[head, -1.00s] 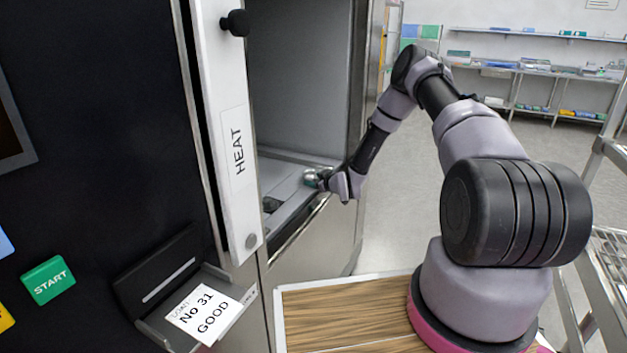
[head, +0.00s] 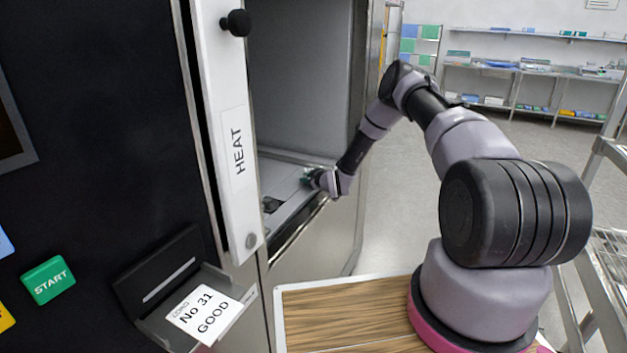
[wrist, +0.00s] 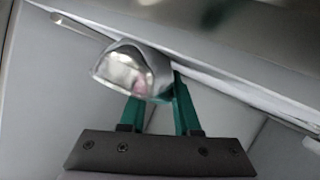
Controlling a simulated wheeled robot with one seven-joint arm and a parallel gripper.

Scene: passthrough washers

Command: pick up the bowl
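A shiny metal bowl (wrist: 125,72) shows in the wrist view, tilted in the picture, at the tips of my gripper (wrist: 160,90). Its body covers the tip of the left green finger; the right finger stands beside its right edge. The fingers are apart, and I see no clear grip on the bowl. In the head view my gripper (head: 308,179) reaches into the open chamber of the HEAT machine, low over its floor near the front sill. The bowl is mostly hidden there by my gripper.
The chamber's right wall (head: 360,90) stands close to my forearm. A small dark object (head: 270,204) lies on the chamber floor to the left. The white HEAT door edge (head: 237,140) stands left of the opening. A metal rack (head: 600,240) is at right.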

